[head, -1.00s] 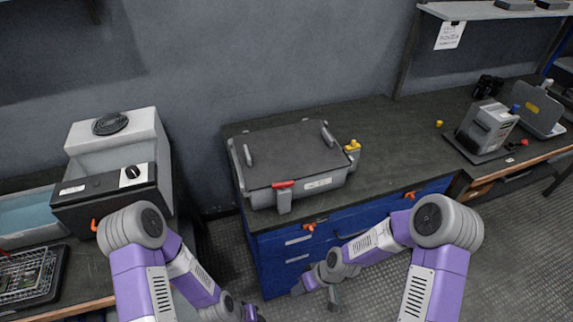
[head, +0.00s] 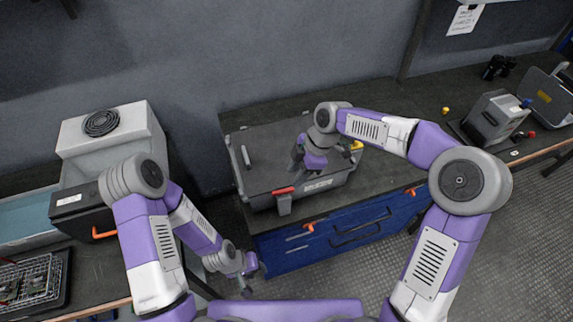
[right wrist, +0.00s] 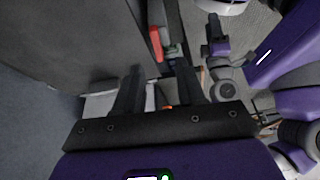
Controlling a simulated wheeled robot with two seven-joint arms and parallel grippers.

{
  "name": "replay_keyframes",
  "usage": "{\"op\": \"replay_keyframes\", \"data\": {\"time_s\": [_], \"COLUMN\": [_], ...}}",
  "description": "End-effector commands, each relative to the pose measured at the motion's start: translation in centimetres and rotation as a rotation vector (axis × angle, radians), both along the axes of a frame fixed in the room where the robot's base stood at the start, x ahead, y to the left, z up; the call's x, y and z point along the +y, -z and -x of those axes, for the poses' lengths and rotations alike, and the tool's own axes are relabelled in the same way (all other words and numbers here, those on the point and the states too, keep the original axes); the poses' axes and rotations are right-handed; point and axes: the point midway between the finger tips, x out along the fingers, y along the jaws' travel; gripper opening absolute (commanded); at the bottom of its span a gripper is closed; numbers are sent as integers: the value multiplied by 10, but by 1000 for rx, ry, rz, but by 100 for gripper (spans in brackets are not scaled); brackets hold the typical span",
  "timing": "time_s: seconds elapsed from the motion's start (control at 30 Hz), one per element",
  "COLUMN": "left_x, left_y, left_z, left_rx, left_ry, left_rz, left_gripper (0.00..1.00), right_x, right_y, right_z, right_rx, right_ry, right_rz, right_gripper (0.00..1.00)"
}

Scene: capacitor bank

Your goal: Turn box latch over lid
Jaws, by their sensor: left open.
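The grey box (head: 325,192) with a dark lid (head: 263,150) stands on the workbench, the lid lying flat on top. A latch with a red handle (head: 283,190) is at the box's front edge; the red handle also shows in the right wrist view (right wrist: 156,43), beyond the fingers. My right gripper (head: 297,157) is above the right part of the lid, behind the red latch. Its two fingers are apart with nothing clearly held between them in the right wrist view (right wrist: 160,75). My left gripper (head: 246,287) hangs open and low in front of the bench, away from the box.
A pale handle (head: 246,157) stands on the lid's left side. A yellow part (head: 357,146) at the box's right is partly hidden by my right arm. A pale machine (head: 110,140) stands at left, and a grey device (head: 495,118) at right. Bench right of the box is mostly clear.

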Motion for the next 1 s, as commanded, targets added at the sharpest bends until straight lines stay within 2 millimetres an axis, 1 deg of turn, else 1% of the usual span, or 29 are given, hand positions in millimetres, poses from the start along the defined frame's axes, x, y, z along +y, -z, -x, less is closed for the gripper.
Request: {"op": "replay_keyframes", "data": {"time_s": [0.07,0.17,0.4,0.53,0.7,0.93,0.97,1.0], "left_x": [0,0,0,0,0,0,0,0], "left_y": [1,3,12,15,17,16,16,16], "left_z": [0,1,1,0,0,0,0,0], "left_rx": [1,1,2,1,1,1,1,1], "left_ry": [0,0,1,0,0,0,0,0], "left_rz": [0,0,0,0,0,0,0,0], "left_gripper": [43,43,43,43,43,43,43,43], "right_x": [1,5,19,25,28,29,29,28], "right_y": [3,12,48,63,71,71,71,71], "right_z": [1,2,5,6,7,7,7,7], "right_rx": [2,3,4,4,3,2,2,2], "right_ry": [-1,-1,-1,2,2,2,2,2], "right_rz": [0,0,0,0,0,-1,-1,-1], "right_gripper": [39,39,39,39,39,39,36,30]}}
